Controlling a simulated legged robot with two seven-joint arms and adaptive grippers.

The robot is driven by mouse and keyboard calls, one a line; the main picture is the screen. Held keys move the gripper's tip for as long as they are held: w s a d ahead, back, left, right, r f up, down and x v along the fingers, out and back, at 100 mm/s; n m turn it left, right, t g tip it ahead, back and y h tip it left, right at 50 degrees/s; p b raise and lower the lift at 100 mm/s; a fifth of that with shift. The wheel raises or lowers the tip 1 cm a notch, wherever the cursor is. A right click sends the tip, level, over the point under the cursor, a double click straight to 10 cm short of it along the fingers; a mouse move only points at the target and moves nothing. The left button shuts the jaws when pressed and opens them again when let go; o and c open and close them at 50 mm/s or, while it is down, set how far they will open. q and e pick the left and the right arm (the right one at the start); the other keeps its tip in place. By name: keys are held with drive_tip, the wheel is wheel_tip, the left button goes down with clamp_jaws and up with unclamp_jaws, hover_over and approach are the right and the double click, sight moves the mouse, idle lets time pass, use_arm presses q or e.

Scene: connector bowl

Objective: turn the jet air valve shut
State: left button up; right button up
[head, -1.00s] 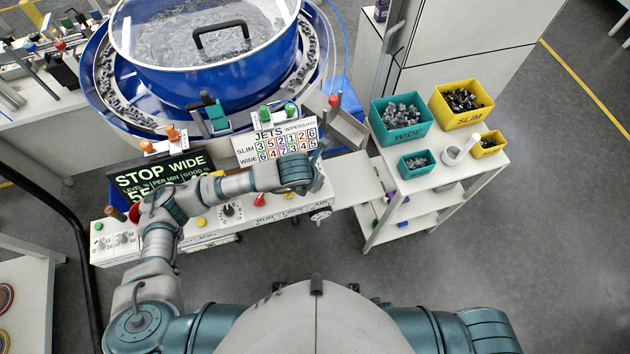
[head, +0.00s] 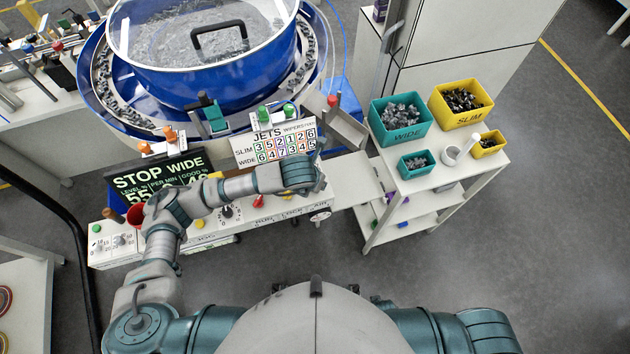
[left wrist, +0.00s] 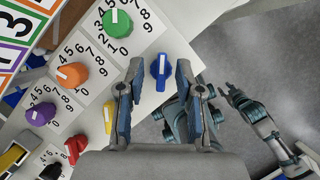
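My left gripper (left wrist: 160,64) is open, with one finger on each side of this knob and a visible gap to each. I cannot read a label for the knob. In the head view my left gripper (head: 318,165) is over the right end of the console; its fingertips and the knob are hard to make out there. A small grey handwheel (head: 320,215) sits on the console front by the word AIR. My right gripper is not in the head view.
Green (left wrist: 117,23), orange (left wrist: 72,75) and purple (left wrist: 40,114) dials with number scales sit left of the gripper. The JETS card (head: 275,146) and STOP WIDE display (head: 160,180) stand behind my arm. A bin cart (head: 455,180) is at the right.

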use_arm(q)
drive_tip(key=shift+s+r, duration=0.1)
drive_tip(key=v, duration=1.1)
drive_tip(key=shift+r, duration=0.35)
drive_tip(key=shift+s+f, duration=0.1)
